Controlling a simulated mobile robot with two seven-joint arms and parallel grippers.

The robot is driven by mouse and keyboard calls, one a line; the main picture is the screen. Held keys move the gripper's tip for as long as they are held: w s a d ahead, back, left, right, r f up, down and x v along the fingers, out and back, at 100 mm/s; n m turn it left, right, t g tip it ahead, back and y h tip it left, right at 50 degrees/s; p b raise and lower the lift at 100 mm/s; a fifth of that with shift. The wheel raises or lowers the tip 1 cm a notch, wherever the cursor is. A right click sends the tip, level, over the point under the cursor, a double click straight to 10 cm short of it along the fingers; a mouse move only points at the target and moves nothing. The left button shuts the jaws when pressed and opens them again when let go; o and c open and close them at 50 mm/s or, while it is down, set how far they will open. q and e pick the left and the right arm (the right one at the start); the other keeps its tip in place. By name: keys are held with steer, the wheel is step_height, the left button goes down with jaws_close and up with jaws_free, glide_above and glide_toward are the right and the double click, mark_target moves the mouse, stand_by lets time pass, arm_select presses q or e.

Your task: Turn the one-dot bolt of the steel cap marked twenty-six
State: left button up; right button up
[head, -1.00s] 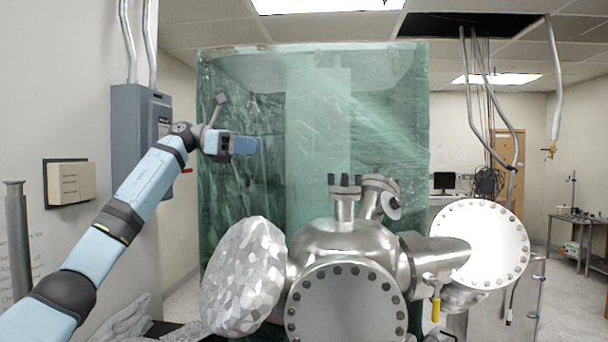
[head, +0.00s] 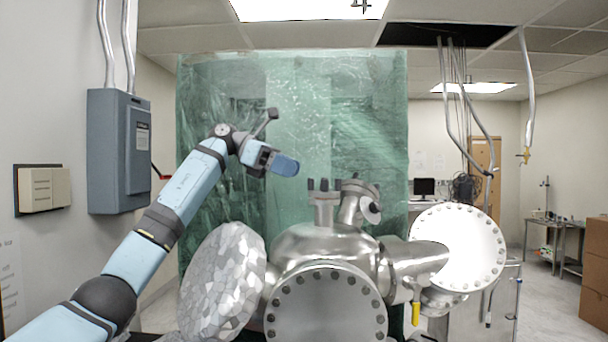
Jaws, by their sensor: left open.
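A steel vacuum vessel (head: 325,247) stands at the lower middle of the head view. Two short capped ports rise from its top: an upright one (head: 324,210) with dark bolts standing on it, and a tilted one (head: 352,208) just right of it. A large round flange (head: 326,306) with a ring of dark bolts faces me. No number or dot marks can be read, so I cannot tell which cap is twenty-six. My left gripper (head: 284,165) is open and empty, above and left of the upright port, apart from it. My right gripper is out of view.
A foil-wrapped round flange (head: 222,283) sits left of the vessel, and a bright bolted flange (head: 460,248) sits right. A yellow-handled part (head: 415,313) hangs below the right side. A green plastic curtain (head: 230,110) stands behind. A grey wall box (head: 118,150) is at left.

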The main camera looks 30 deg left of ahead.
mark_target(311, 183)
arm_select(q)
steer(key=x, duration=0.4)
steer(key=shift+a, duration=0.1)
jaws_close()
